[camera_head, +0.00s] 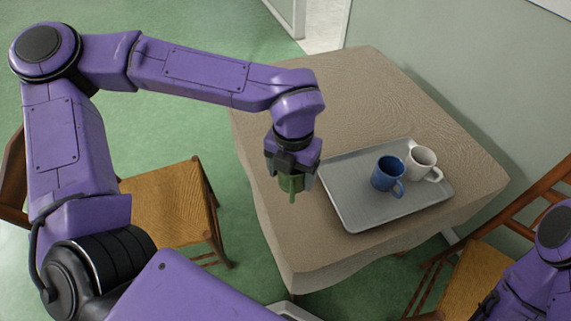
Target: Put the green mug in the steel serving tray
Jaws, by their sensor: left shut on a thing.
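The green mug (291,184) is between the fingers of my left gripper (291,179), which is shut on it and hides its upper part. The gripper points down, just left of the steel serving tray (345,211). The grey tray lies on the cloth-covered table. A blue mug (386,174) and a white mug (421,162) stand in the tray's right half. The left half of the tray is bare. Part of my right arm shows at the lower right, but its gripper is out of view.
The table (370,85) has free cloth behind the tray and a narrow strip in front. A wooden chair with a woven seat (175,210) stands left of the table. Another chair (480,275) stands at the lower right. A wall runs along the right side.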

